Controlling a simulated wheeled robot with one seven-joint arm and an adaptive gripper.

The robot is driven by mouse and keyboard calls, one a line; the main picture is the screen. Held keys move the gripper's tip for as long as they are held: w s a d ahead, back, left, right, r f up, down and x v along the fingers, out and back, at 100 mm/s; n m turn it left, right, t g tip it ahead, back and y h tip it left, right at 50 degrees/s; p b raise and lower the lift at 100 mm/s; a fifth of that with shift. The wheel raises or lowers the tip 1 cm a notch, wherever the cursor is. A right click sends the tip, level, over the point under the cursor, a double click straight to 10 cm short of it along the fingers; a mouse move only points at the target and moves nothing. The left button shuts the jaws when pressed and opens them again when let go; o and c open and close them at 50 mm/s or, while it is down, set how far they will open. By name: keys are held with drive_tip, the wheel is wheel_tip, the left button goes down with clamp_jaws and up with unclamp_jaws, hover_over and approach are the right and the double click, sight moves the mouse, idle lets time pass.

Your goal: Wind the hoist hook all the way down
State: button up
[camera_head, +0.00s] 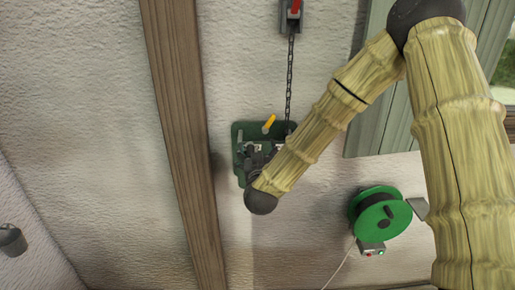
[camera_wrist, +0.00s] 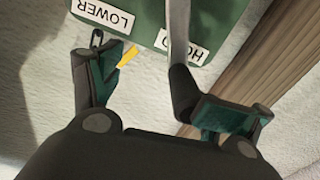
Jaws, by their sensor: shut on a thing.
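A green hoist plate (camera_head: 236,158) is fixed to the white wall; in the wrist view its face (camera_wrist: 145,14) carries labels reading LOWER (camera_wrist: 103,19) and HOLD (camera_wrist: 181,45), the latter partly covered. A yellow lever (camera_head: 269,124) sticks out at its top; its tip (camera_wrist: 127,57) shows beside my left finger. A grey bar with a dark end (camera_wrist: 179,40) reaches between my fingers against the right one. My gripper (camera_wrist: 155,95) is shut on this bar; the left finger's contact is unclear. In the head view my gripper (camera_head: 256,160) covers much of the plate. The hook cannot be made out.
A chain (camera_head: 290,80) runs up from the plate to a grey and red block (camera_head: 291,14). A wooden post (camera_head: 182,130) stands close left. A green reel (camera_head: 380,216) with a button box (camera_head: 371,250) is lower right. A green shutter (camera_head: 375,120) is behind my arm.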

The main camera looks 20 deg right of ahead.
drive_tip(key=shift+s+a, duration=0.25)
drive_tip(key=shift+s, duration=0.05)
drive_tip(key=shift+c, duration=1.4)
drive_tip(key=b+v, duration=0.2)
drive_tip(key=v, duration=0.8)
drive_tip(key=shift+s+f, duration=0.35)
drive_tip(key=shift+f, duration=0.05)
drive_tip(key=shift+r, duration=0.15)
wheel_tip(320, 180, up, 10)
idle(0.5)
